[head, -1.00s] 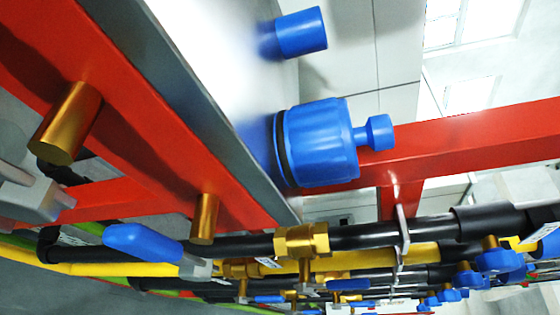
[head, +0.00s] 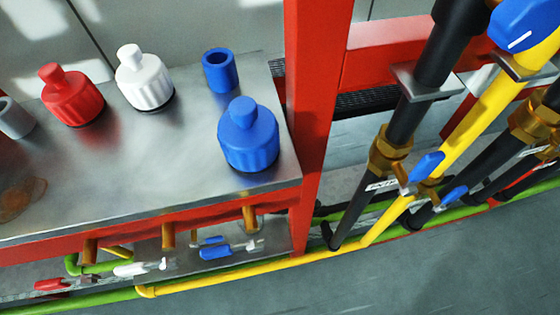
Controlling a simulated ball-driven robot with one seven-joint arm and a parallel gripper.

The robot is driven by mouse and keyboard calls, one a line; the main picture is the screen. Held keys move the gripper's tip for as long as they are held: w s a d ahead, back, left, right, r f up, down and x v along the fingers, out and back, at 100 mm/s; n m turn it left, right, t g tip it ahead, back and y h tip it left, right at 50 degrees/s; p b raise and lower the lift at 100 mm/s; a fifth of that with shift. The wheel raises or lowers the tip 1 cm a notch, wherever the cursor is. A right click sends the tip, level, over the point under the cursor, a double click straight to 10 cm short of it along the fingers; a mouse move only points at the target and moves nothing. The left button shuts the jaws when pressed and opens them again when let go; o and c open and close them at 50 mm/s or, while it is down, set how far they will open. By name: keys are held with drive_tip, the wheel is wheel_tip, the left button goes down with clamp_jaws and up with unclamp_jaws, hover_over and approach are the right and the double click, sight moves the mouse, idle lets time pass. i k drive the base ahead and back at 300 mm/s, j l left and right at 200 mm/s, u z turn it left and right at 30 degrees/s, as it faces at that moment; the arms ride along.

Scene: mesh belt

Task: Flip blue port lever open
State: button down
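The blue port (head: 248,140) stands upright on the right end of a metal bench top, with a ribbed blue cap and knob on it. Below it, under the red bench edge, a brass stub (head: 250,218) points down. A small blue lever (head: 215,252) lies roughly level beside a grey valve body (head: 255,245) just under that stub. A second small blue shape (head: 213,240) shows right above the lever; I cannot tell if it is a reflection. My gripper is not in view.
A blue open cup (head: 219,71), a white capped port (head: 144,80) and a red capped port (head: 72,97) stand on the bench (head: 110,170). White (head: 130,268) and red (head: 52,284) levers sit lower left. A red post (head: 312,120) and several pipes with blue-handled valves fill the right.

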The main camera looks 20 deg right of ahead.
sight(254, 245)
drive_tip(key=i+l, duration=0.2)
drive_tip(key=i, duration=0.3)
drive_tip(key=i+l, duration=0.2)
drive_tip(key=i, duration=0.25)
drive_tip(key=i+l, duration=0.25)
drive_tip(key=i, duration=0.25)
